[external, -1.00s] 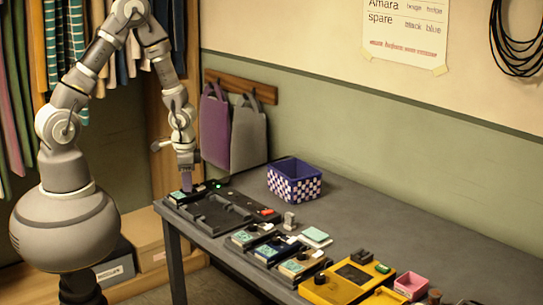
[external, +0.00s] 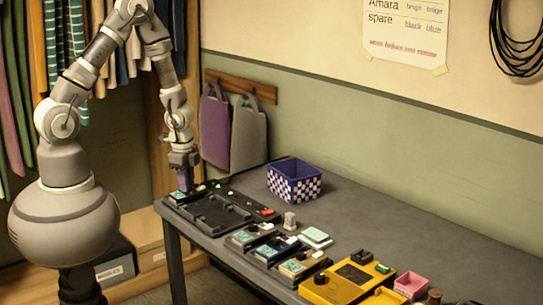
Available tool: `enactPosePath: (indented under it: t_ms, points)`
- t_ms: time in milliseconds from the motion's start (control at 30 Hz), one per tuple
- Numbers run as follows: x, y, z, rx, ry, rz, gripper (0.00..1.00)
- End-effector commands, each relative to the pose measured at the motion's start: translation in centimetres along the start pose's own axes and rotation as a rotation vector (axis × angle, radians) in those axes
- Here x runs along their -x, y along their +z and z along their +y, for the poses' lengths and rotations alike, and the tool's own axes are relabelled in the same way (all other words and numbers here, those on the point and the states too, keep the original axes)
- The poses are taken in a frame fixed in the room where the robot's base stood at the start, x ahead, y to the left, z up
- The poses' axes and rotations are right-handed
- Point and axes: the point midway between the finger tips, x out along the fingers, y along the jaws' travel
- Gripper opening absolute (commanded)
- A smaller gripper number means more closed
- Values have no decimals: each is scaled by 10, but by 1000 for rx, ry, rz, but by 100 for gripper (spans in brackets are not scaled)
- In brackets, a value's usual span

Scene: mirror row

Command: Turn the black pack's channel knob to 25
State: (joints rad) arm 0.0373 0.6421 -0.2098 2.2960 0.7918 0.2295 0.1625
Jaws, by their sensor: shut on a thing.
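The black pack (external: 179,199) lies at the far left end of the table, by the dark slotted tray, with a pale green label on its top. My gripper (external: 185,187) points straight down over this pack, its fingertips low at the pack's top. It is shut on what seems to be the channel knob. The fingers hide the knob, so its pointer and number cannot be read.
The slotted dark tray (external: 205,221) lies right beside the pack. Several other packs, including a blue one (external: 279,246), and a yellow device (external: 333,288) stand nearer. A checkered purple basket (external: 294,187) stands behind. The table's right rear is clear.

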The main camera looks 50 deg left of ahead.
Motion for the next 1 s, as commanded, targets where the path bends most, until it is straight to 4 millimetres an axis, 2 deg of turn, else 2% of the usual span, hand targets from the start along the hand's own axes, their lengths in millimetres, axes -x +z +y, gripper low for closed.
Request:
enactPosePath:
  t_ms: [533,567,667,1000]
  points:
    - [0,0,0,-31,0,2,0]
    - [0,0,0,-30,0,2,26]
    - [0,0,0,-30,0,2,49]
    - [5,0,0,-29,0,2,50]
